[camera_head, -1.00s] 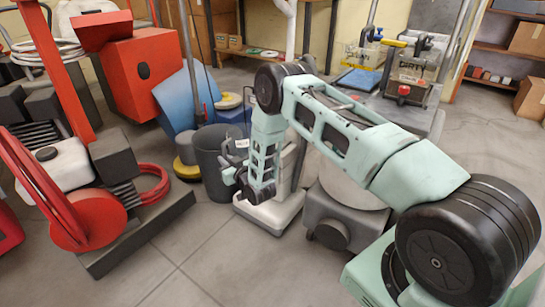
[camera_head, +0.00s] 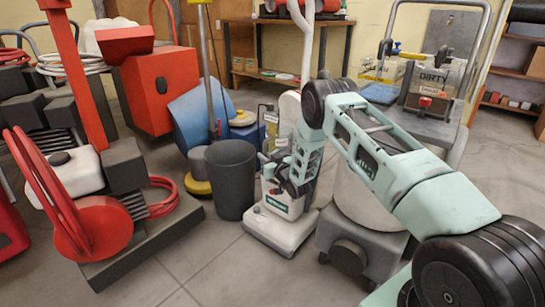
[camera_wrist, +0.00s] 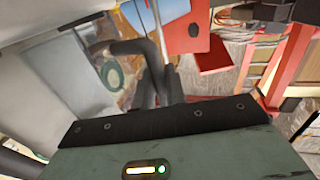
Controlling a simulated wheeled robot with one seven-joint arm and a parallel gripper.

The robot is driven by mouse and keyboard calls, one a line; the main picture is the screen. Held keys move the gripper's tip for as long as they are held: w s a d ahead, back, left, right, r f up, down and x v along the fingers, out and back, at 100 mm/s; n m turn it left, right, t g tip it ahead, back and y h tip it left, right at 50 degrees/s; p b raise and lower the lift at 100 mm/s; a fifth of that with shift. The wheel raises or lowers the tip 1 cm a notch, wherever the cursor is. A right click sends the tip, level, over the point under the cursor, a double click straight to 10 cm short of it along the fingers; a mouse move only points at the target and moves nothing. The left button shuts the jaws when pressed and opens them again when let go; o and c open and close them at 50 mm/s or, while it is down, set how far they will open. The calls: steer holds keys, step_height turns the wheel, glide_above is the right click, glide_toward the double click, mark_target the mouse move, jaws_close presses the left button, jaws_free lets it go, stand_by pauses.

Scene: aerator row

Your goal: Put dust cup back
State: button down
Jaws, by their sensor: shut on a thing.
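The upright vacuum (camera_head: 283,234) stands on the floor at the centre of the head view, with a pale base and body. My gripper (camera_head: 292,184) is at its front, low on the body. The dust cup (camera_head: 283,203), pale with a green label, shows just below my gripper, and I take it as the thing held. In the wrist view, the dark fingers of my gripper (camera_wrist: 150,75) are close together beside a see-through part with a green ring and brown contents. My arm hides part of the vacuum; whether the cup is seated cannot be told.
A dark grey bin (camera_head: 230,180) stands just left of the vacuum. A grey canister machine (camera_head: 360,235) stands close on the right. A red hose-reel cart (camera_head: 95,225) is at the left. Floor in front is clear. A bench with a "DIRTY" box (camera_head: 430,85) is behind.

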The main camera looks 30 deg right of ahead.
mark_target(273, 152)
steer(key=d, duration=0.1)
steer(key=w+d+b, duration=0.1)
steer(key=d, duration=0.2)
steer(key=shift+w+d+f+b, duration=0.15)
steer(key=shift+w+d+b, duration=0.05)
steer(key=shift+w+b, duration=0.15)
steer(key=shift+s+a+f, duration=0.1)
steer(key=shift+a, duration=0.05)
steer(key=shift+f, duration=0.2)
steer(key=c, duration=1.4)
jaws_free()
steer(key=shift+c, duration=0.2)
